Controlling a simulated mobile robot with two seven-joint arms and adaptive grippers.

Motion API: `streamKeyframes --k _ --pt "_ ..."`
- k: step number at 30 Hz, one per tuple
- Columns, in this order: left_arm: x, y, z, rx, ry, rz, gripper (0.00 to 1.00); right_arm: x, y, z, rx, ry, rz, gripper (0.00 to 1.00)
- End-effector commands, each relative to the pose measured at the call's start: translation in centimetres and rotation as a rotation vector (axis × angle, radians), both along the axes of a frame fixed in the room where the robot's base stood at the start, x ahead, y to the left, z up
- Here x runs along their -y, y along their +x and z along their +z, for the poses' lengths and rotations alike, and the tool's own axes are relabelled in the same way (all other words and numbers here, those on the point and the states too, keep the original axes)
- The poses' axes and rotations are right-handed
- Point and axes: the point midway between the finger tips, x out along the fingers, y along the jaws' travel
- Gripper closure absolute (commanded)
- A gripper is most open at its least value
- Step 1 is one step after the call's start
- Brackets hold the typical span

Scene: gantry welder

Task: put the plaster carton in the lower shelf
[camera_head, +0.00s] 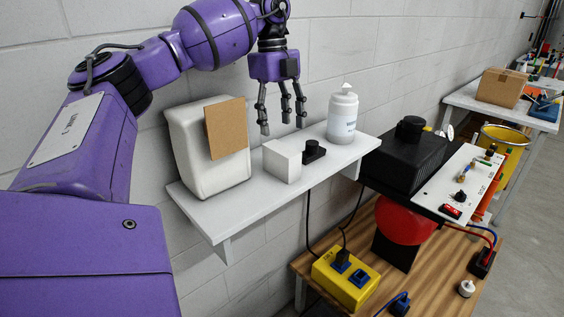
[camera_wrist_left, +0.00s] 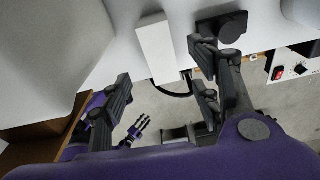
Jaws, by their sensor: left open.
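A small plain white box (camera_head: 283,161), which I take for the plaster carton, stands on the white wall shelf (camera_head: 222,222). It also shows in the left wrist view (camera_wrist_left: 156,48), in line with the gap between my fingers. My left gripper (camera_head: 283,122) hangs fingers down just above the box, open and empty. In the left wrist view its fingers (camera_wrist_left: 163,82) are spread apart. A small hand on a purple arm, seemingly my right gripper (camera_wrist_left: 138,131), shows far below; its opening is too small to judge. I cannot tell which surface is the lower shelf.
A large white container (camera_head: 205,150) with a brown card stands left of the box. A black knob block (camera_head: 313,151) and a white bottle (camera_head: 342,117) stand to its right. Below is a wooden table (camera_head: 430,262) with a yellow box (camera_head: 346,280) and a black machine (camera_head: 405,160).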

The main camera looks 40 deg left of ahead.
Motion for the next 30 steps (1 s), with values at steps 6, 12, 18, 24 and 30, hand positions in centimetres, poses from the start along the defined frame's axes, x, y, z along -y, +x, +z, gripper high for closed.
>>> streamKeyframes --k 6,12,18,24,30 --pt "0.1 -0.1 -1.1 -0.009 0.0 0.054 0.43 0.0 0.1 0.1 0.003 0.0 0.0 0.6" --pt "0.3 -0.1 -3.3 -0.008 0.0 0.051 0.43 0.0 0.4 0.5 0.009 0.001 -0.001 0.6" --pt "0.5 0.1 -6.2 -0.005 -0.002 0.051 0.43 -0.2 0.8 1.1 0.015 0.005 0.002 0.6" --pt "0.7 0.1 -7.8 -0.005 -0.002 0.05 0.43 -0.6 0.7 1.1 0.011 0.01 0.007 0.6" --pt "0.7 0.1 -7.8 -0.005 -0.002 0.051 0.46 -0.5 0.3 0.8 0.003 0.007 0.01 0.6"
